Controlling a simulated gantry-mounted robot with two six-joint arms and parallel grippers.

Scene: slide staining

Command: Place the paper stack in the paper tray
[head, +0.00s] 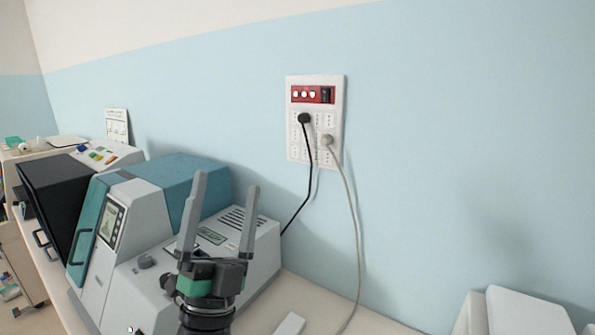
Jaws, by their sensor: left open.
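My left gripper (226,183) is open and points upward, with nothing between its two grey fingers. It stands in front of the grey and teal machine, at the lower middle of the head view. My right gripper is not in view. I cannot make out a paper stack or a paper tray for certain.
The grey and teal machine (182,182) stands on the bench against the blue wall. A black-fronted unit (58,180) is to its left. A wall socket panel (316,120) has two cables hanging down. A white box-like object (525,312) is at the lower right.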

